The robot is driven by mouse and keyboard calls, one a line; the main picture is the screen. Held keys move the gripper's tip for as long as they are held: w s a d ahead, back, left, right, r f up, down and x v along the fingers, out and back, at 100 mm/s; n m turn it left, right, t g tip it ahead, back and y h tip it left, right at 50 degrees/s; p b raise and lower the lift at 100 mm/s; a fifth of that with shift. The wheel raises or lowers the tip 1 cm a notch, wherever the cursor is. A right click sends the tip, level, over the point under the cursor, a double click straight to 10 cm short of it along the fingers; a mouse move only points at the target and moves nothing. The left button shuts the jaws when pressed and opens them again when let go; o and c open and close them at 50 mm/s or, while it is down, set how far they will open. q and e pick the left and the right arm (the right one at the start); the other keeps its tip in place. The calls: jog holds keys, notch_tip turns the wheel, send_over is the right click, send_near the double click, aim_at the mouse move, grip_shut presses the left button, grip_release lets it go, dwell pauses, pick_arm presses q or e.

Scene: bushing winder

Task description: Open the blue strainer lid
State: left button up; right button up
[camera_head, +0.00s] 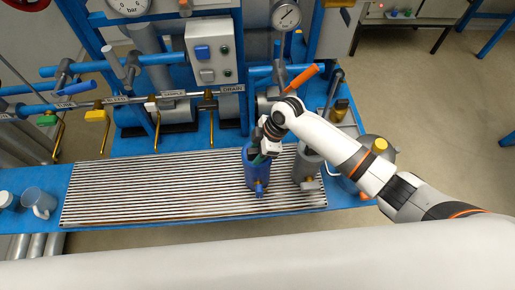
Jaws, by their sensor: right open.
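The blue strainer (256,172) stands upright on the slatted grate, right of centre, with a small spout-like part on its front. My right gripper (262,157) is at the strainer's top, its fingers over the rim area. The gripper is open, but its fingertips are small and partly hidden, so I cannot tell whether they touch the lid. The lid itself is mostly hidden behind the gripper and wrist. My left gripper is not in view.
A grey strainer (305,172) stands just right of the blue one, close to my right arm. Behind are blue pipes, a lever with an orange handle (303,77) and a grey control box (213,52). The slatted grate (150,190) is clear on the left; a mug (39,202) stands beyond it.

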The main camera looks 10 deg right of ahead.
grip_shut()
jog(key=shift+w, duration=0.1)
dwell(0.3)
